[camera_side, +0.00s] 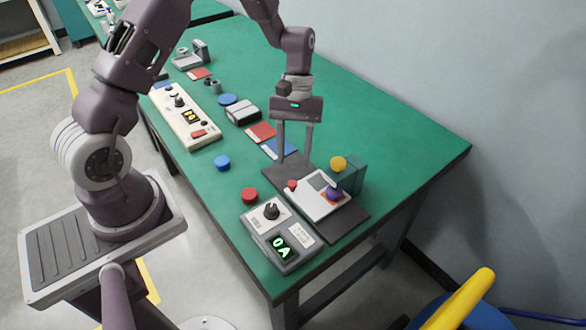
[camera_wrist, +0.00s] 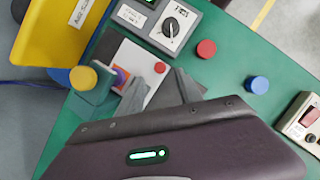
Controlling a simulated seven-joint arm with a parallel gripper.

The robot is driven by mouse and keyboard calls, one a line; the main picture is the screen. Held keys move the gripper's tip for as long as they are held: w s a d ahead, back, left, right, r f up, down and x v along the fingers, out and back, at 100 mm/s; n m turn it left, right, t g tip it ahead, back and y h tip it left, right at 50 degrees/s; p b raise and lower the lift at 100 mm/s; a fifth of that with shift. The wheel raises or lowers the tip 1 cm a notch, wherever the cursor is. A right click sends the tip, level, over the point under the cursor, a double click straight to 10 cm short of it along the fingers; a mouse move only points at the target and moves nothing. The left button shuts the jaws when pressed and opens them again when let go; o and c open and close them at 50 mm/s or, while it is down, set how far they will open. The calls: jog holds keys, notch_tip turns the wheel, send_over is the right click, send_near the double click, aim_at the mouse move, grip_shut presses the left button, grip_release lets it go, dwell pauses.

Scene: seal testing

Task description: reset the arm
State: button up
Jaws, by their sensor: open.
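My gripper (camera_side: 296,156) is open, its two fingers apart and pointing down with nothing between them. It hangs over the back left part of a dark mat (camera_side: 350,221) on the green table. On the mat sits a white plate (camera_side: 316,199) with a grey square, a small red knob (camera_side: 292,185) and a purple ball (camera_side: 334,194). In the wrist view the fingers (camera_wrist: 160,95) show in front of the white plate (camera_wrist: 127,55), and partly cover it. Whether the fingertips touch the mat, I cannot tell.
A green block (camera_side: 352,176) with a yellow button (camera_side: 338,163) stands beside the plate. A grey box (camera_side: 278,238) with a dial and lit display is in front. Red (camera_side: 250,195) and blue (camera_side: 222,163) buttons and a long cream panel (camera_side: 185,117) lie left. The table's right side is clear.

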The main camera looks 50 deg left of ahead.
jog(key=shift+v, duration=0.75)
jog(key=shift+r, duration=0.1)
jog(key=s+d+r+m+t+y, duration=0.15)
jog(key=s+r, duration=0.25)
jog(key=r, duration=0.4)
jog(key=s+d+r+m+t+y, duration=0.1)
jog(key=s+d+r+m+t, duration=0.15)
jog(key=r, duration=0.65)
jog(key=s+r+m+t, duration=0.2)
jog(key=s, duration=0.5)
jog(key=s+r+m+t, duration=0.2)
jog(key=s+r+m, duration=0.1)
jog(key=s, duration=0.4)
jog(key=shift+d+t+y, duration=0.15)
jog(key=shift+t+y, duration=0.2)
jog(key=shift+t, duration=0.05)
